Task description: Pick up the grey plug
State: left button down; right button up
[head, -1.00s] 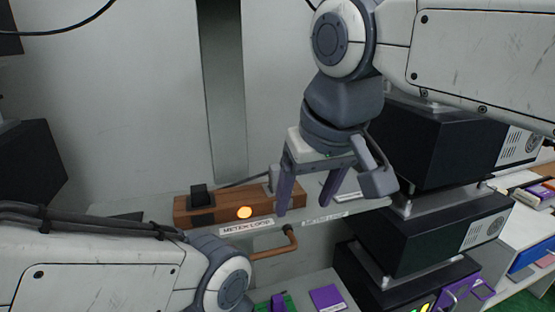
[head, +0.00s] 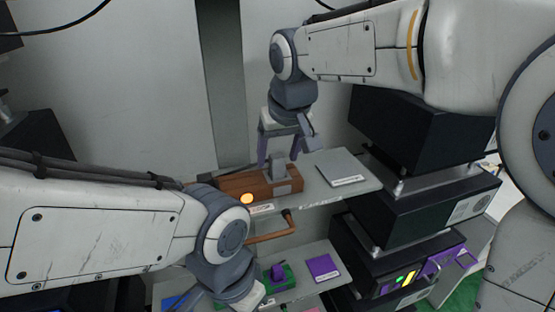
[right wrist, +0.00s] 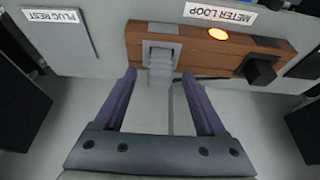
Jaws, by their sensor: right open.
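The grey plug (head: 279,160) sits upright in the right end of a wooden block (head: 240,186) on the shelf. In the right wrist view the plug (right wrist: 161,58) stands straight ahead, just beyond and between the fingertips. My right gripper (head: 278,153) is open above and around the line of the plug; I cannot tell whether a finger touches it. Its two fingers (right wrist: 159,78) are spread with nothing between them. My left gripper (head: 240,293) is low in the head view, cut off by the bottom edge, and its fingers are not clear.
The block carries a lit orange lamp (right wrist: 218,33) and a black fitting (right wrist: 260,70). A METER LOOP label (right wrist: 220,14) lies in front. A flat grey plug rest (head: 343,167) is to the right. Black boxes (head: 408,140) stack at right. A copper handle (head: 272,232) hangs below the shelf.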

jog(key=shift+x, duration=1.3)
grip_shut()
jog(key=shift+r, duration=0.1)
